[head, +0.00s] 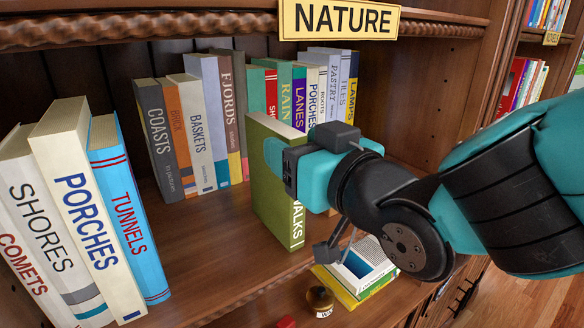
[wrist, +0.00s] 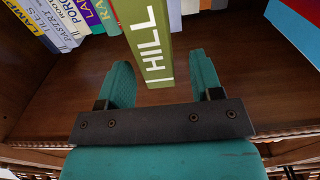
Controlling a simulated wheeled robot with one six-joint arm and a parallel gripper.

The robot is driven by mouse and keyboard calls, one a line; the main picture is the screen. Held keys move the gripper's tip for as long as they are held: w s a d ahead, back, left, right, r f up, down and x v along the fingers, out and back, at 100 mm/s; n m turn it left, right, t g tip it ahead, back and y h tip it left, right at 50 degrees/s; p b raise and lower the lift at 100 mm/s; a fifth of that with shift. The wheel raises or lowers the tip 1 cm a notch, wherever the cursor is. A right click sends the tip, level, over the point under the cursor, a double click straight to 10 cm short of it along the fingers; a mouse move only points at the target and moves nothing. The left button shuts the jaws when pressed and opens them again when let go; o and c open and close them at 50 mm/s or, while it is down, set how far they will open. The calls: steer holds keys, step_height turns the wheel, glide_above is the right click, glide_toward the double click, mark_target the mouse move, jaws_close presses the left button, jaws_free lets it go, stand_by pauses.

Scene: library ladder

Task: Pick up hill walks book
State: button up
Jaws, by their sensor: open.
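The hill walks book (head: 272,200) is green and stands upright, apart from the back row, on the middle of the shelf in the head view. My gripper (head: 298,168) is at its upper spine, one finger by the green cover, and hides part of the title; "WALKS" shows below. In the wrist view the spine (wrist: 150,45) reads "HILL" and lies between the two teal fingers of my gripper (wrist: 160,65). The gripper is open, with a gap on the right; contact on the left cannot be told.
Upright books, including Tunnels (head: 128,205) and Porches (head: 85,210), stand at the left. A back row (head: 200,120) runs behind. A lower ledge holds flat books (head: 358,275) and a small round brown object (head: 320,298). Bare shelf (head: 205,235) lies left of the green book.

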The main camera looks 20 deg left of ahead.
steer(key=shift+p+x, duration=1.05)
steer(key=shift+x, duration=0.85)
jaws_close()
